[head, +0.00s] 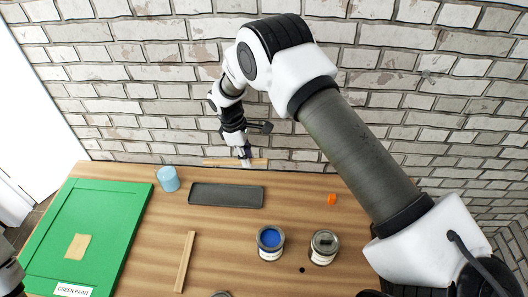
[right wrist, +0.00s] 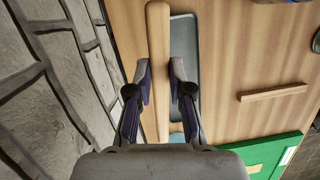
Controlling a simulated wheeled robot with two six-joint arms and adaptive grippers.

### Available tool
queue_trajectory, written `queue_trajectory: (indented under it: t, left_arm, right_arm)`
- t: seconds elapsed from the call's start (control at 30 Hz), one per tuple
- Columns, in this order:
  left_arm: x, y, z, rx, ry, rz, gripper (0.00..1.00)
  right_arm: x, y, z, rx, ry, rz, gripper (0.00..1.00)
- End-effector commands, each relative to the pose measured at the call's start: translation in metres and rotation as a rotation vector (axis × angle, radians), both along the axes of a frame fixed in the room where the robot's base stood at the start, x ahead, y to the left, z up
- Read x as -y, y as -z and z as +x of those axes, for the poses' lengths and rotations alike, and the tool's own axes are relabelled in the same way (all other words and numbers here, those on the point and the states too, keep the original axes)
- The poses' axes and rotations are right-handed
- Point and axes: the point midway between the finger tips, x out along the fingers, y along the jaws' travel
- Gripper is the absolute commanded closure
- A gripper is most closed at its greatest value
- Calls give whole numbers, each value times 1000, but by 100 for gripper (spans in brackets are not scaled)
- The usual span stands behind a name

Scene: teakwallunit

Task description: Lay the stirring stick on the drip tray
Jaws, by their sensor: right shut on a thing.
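The stirring stick (head: 258,163), a pale wooden strip, is at the back edge of the table by the brick wall. My right gripper (head: 246,157) reaches down to it from above. In the right wrist view the stick (right wrist: 158,40) runs between the two fingers of my right gripper (right wrist: 161,78), which is shut on it. The drip tray (head: 226,205) is dark grey, shallow and empty, just in front of the stick on the table. It also shows in the right wrist view (right wrist: 186,50), beside the stick and partly behind a finger. My left gripper is not clearly visible.
A light blue cup (head: 168,179) stands left of the tray. A green panel (head: 110,225) covers the table's left side. Another wooden strip (head: 185,262) lies in front of the tray. An open blue paint can (head: 270,243) and a grey can (head: 323,247) stand front right, with an orange object (head: 332,199) behind.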

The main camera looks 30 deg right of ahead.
Motion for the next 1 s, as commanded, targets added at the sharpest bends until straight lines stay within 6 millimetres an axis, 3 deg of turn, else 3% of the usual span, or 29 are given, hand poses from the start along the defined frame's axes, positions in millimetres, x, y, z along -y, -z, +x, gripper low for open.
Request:
queue_trajectory:
  t: [0.13, 0.3, 0.87, 1.0]
  left_arm:
    - [0, 3, 0, 0, 0, 0, 67]
    - [0, 4, 0, 1, 0, 0, 67]
    - [0, 2, 0, 0, 0, 0, 67]
    - [0, 10, 0, 0, 0, 0, 67]
  right_arm:
    - [-26, 19, -5, 56, -76, 57, 100]
    - [-41, 35, -15, 114, -113, 117, 100]
    - [-42, 39, -18, 170, -116, 169, 100]
    - [-42, 51, -18, 170, -115, 168, 100]
